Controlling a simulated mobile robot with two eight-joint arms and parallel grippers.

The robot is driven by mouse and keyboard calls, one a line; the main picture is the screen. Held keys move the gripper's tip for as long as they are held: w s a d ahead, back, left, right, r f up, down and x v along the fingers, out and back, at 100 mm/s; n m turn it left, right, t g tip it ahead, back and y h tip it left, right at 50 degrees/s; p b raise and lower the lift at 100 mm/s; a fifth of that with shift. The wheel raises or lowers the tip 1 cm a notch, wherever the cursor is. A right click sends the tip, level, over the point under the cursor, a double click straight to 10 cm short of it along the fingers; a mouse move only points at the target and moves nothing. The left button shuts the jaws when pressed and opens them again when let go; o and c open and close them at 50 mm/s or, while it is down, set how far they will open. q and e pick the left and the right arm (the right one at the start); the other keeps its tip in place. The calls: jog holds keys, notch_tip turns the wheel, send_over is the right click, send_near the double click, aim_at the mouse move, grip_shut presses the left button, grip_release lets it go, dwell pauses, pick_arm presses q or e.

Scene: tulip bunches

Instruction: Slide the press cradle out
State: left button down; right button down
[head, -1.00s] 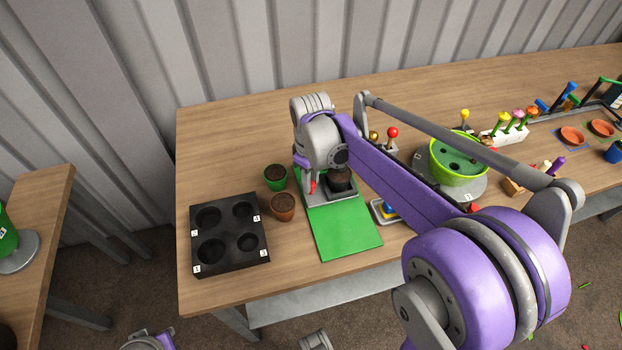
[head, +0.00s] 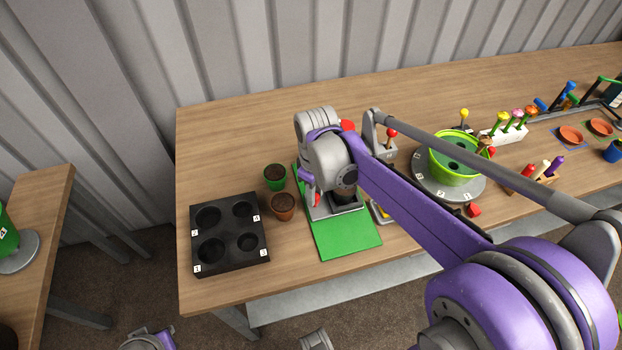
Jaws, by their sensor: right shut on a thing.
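The grey press cradle (head: 349,209) sits on the green board (head: 345,236), with a dark pot (head: 342,197) in it, mostly hidden under my right arm. My right gripper (head: 316,199) points down at the cradle's left side. It is shut on a red part there, which looks like the cradle's handle; the fingertips are mostly covered by my wrist. The press behind is largely hidden by my arm; a red part (head: 348,125) shows above the wrist. My left gripper is not seen for certain.
A green pot (head: 275,177) and a brown pot (head: 283,207) stand close left of the board. A black tray (head: 229,266) with holes lies further left. A grey turntable (head: 427,187) with a green planter is on the right. The board's front part is clear.

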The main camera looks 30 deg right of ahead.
jog(key=s, duration=0.2)
jog(key=s+a+p, duration=0.1)
jog(key=s, duration=0.2)
jog(key=s+a, duration=0.1)
jog(key=s, duration=0.2)
jog(key=shift+s, duration=0.15)
jog(key=c, duration=0.7)
grip_release()
jog(key=shift+o, duration=0.2)
notch_tip(320, 180, up, 11)
jog(key=p, duration=0.2)
jog(key=shift+f, duration=0.1)
